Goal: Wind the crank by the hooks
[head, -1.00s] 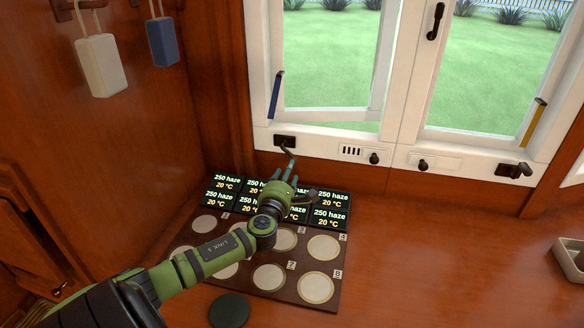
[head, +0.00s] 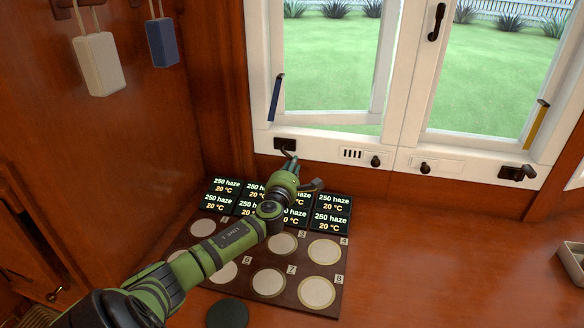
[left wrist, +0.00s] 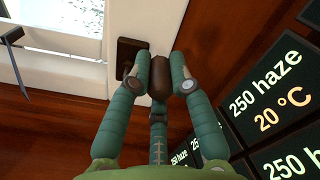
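The crank (head: 286,144) is a dark plate and arm on the white window frame's lower left, nearest the wall hooks (head: 88,3). In the left wrist view its brown knob (left wrist: 158,80) stands between my green fingers, and its dark mount (left wrist: 129,54) shows behind. My left gripper (head: 292,164) is at the crank, with its fingers close against both sides of the knob. It appears shut on it. The third finger is below the knob. My right gripper is not in view.
A white block (head: 100,64) and a blue block (head: 163,42) hang from the hooks. Below the crank are lit displays (head: 331,218) and a brown board (head: 340,262) with pale discs. A second crank (head: 515,173) is at the right.

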